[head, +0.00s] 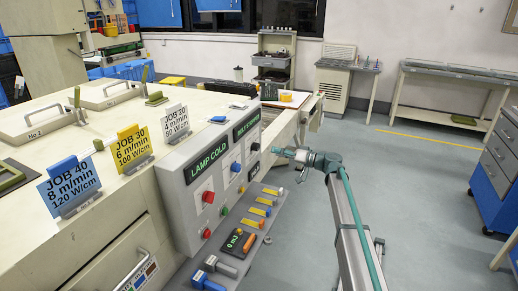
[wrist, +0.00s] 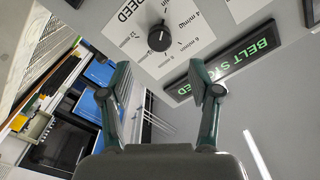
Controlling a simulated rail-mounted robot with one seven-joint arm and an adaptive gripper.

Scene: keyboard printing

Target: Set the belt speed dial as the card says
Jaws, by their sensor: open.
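The belt speed dial (wrist: 160,38) is a black round knob on a white plate marked SPEED, with 4 and 6 m/min legible. Its pointer setting is too small to read surely. My gripper (wrist: 164,88) is open and empty, with its fingers apart below the knob in the wrist view, not around it. In the head view my gripper (head: 298,157) is at the right of the grey control panel (head: 190,222). Three job cards stand on the machine: blue JOB 40, 8 m/min (head: 70,186); yellow JOB 30, 6 m/min (head: 132,147); white JOB 20, 4 m/min (head: 177,122).
The lamp display (head: 207,158) reads LAMP COLD. The belt display (wrist: 238,58) starts BELT ST. Open floor (head: 430,190) lies to the right.

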